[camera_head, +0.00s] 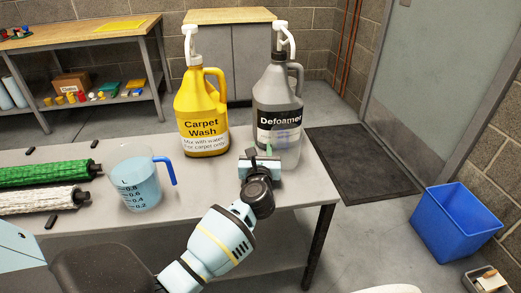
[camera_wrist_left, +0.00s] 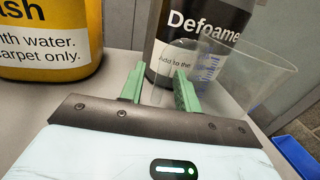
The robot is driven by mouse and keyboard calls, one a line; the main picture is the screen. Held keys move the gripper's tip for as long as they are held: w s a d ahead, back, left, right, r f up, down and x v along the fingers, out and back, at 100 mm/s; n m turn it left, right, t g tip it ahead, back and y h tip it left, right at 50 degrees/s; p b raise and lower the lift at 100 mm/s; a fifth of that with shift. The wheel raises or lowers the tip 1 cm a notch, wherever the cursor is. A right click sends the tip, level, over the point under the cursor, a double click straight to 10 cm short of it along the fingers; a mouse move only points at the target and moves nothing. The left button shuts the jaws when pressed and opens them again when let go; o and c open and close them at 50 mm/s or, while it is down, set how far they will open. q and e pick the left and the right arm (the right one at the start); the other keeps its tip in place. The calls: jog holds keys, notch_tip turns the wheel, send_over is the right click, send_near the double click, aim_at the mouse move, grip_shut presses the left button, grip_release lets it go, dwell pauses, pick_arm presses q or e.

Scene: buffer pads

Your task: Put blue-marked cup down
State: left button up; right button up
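The blue-marked cup (camera_head: 290,152) is clear and tapered. It stands upright in front of the grey Defoamer jug, near the table's right end. In the left wrist view the cup (camera_wrist_left: 235,75) shows at the right, with blue scale marks on its wall. My left gripper (camera_head: 261,153) is just left of the cup, low over the table. Its green fingers (camera_wrist_left: 158,88) are apart, with a gap between them. The right finger overlaps the cup's left side in that view; whether they touch is unclear. My right gripper is not in view.
The Defoamer jug (camera_head: 277,97) and yellow Carpet Wash jug (camera_head: 202,115) stand behind the gripper. A measuring jug (camera_head: 138,180) with blue handle and liquid is left, beside green (camera_head: 45,173) and white (camera_head: 40,200) rollers. The table (camera_head: 230,180) is bare between jug and gripper. A blue bin (camera_head: 455,225) stands right.

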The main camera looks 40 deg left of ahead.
pick_arm(q)
jog(key=shift+r, duration=0.25)
jog(key=p+v, duration=0.2)
jog(key=v, duration=0.9)
jog(key=shift+f, duration=0.1)
jog(key=shift+s+d, duration=0.3)
jog(key=shift+s, duration=0.1)
